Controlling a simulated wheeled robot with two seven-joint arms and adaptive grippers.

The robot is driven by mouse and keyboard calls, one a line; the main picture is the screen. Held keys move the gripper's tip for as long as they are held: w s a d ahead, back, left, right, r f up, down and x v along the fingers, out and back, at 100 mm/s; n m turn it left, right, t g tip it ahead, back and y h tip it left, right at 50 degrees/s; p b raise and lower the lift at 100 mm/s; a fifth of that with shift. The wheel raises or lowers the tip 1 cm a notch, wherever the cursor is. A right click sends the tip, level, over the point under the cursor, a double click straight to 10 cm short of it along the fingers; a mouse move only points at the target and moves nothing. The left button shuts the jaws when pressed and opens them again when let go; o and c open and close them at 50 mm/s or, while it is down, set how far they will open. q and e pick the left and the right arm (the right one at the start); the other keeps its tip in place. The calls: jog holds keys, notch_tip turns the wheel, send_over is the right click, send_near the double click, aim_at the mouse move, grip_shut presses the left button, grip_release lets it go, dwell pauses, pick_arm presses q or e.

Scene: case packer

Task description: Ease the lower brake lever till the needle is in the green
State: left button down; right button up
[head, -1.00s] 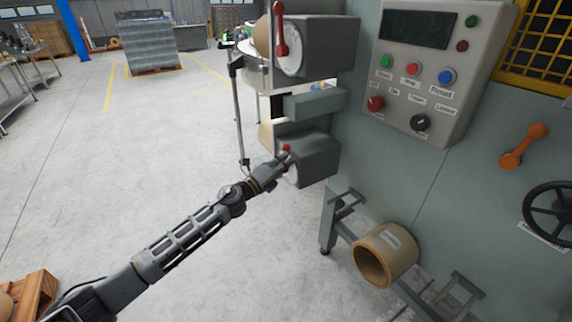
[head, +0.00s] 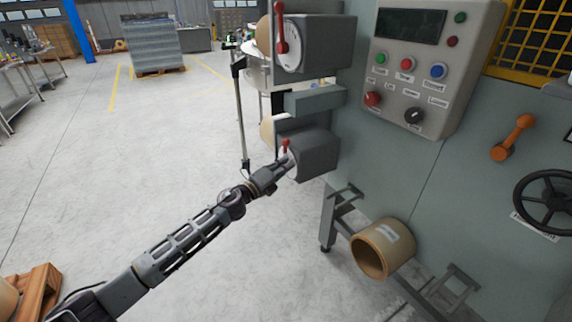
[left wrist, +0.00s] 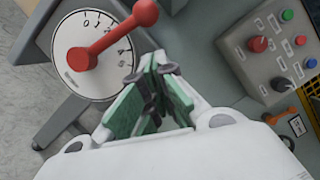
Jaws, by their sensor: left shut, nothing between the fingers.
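The lower brake unit (head: 318,156) is a grey box on the machine's left side. Its red lever (head: 286,147) stands roughly upright, just above my left gripper (head: 287,163). In the left wrist view, the red lever (left wrist: 116,34) slants from its hub at the dial's middle to a round knob at upper right. The white dial (left wrist: 82,84) has numbers along its edge; I cannot make out a needle or a green zone. My left gripper (left wrist: 150,92), with green finger pads, is shut and empty, beside the dial and below the knob. My right gripper is out of view.
The upper brake unit (head: 325,42) with its own red lever (head: 281,30) sits above. A button panel (head: 425,70) is on the machine front. A cardboard-coloured roll (head: 383,250) on a frame lies below.

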pick_arm(q)
jog(key=v, duration=1)
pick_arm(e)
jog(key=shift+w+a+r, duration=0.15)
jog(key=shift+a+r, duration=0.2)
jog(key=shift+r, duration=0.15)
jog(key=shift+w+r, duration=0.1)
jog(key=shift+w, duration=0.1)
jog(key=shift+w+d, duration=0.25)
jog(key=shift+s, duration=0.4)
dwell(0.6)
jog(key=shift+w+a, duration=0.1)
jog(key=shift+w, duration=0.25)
